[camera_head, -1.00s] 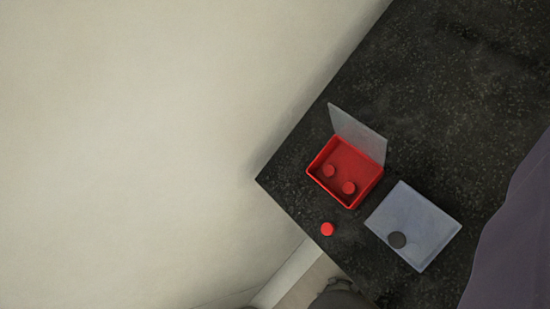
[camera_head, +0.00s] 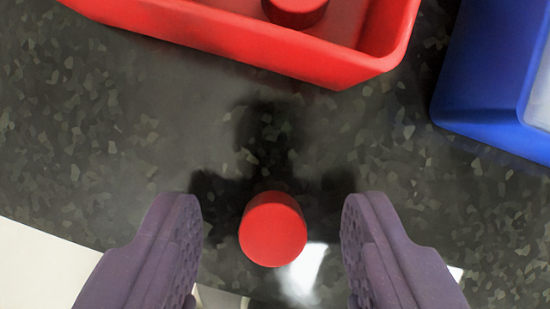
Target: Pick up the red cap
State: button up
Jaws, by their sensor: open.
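A round red cap (camera_head: 273,229) lies on the dark speckled counter near its edge, at the lower middle of the camera view. My gripper (camera_head: 272,235) is open, with one purple-grey finger to the left of the cap and one to the right. There is a gap between the cap and each finger, and neither touches it. How far the fingertips are above the counter is hard to tell.
A red box (camera_head: 250,38) stands just beyond the cap, with another red cap (camera_head: 294,8) inside it. A blue box (camera_head: 490,95) is at the upper right. The dark counter (camera_head: 100,150) is clear at the left, and its edge runs along the lower left.

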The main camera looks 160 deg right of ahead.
grip_shut()
dwell(0.4)
